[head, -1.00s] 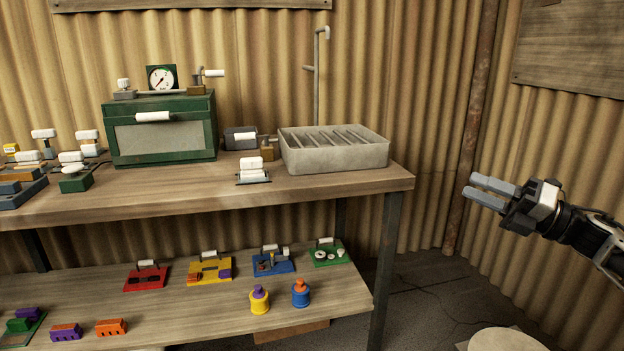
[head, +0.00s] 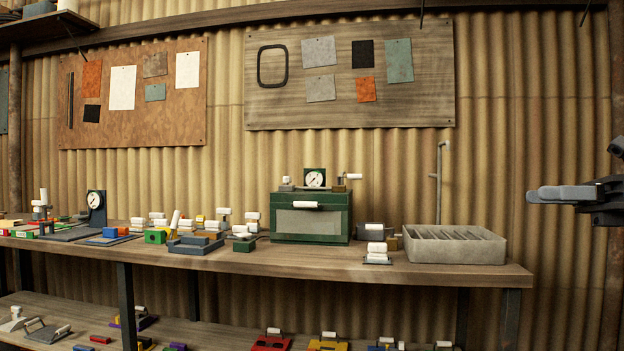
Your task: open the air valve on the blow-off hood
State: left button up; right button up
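A green cabinet (head: 281,222) with a pale front panel and white handle stands on the bench. On its top are a round gauge (head: 315,178) and, at the right, a brown block valve (head: 338,188) with a white handle (head: 353,176) sticking out to the right. Right of it is a grey slatted tray (head: 455,251) with a pipe (head: 439,185) behind; a small brown block (head: 393,243) is partly hidden beside it. I cannot tell which one is the blow-off hood. My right gripper (head: 531,195) is at the far right, empty, apart from everything, its fingers nearly edge-on. My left gripper is out of view.
A white-handled grey box (head: 370,232) and a small white-topped piece (head: 377,251) sit between cabinet and tray. Several small fixtures crowd the bench (head: 330,264) to the left. A lower shelf (head: 205,336) holds coloured pieces. Boards (head: 433,103) hang on the wall.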

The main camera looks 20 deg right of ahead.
aim_at(348, 177)
jog(key=z, duration=0.65)
jog(key=i, duration=0.55)
jog(key=z, duration=0.9)
jog(key=i, duration=1.1)
jog(key=u, duration=0.95)
jog(key=i, duration=0.9)
jog(key=u, duration=0.85)
jog(key=i, duration=0.45)
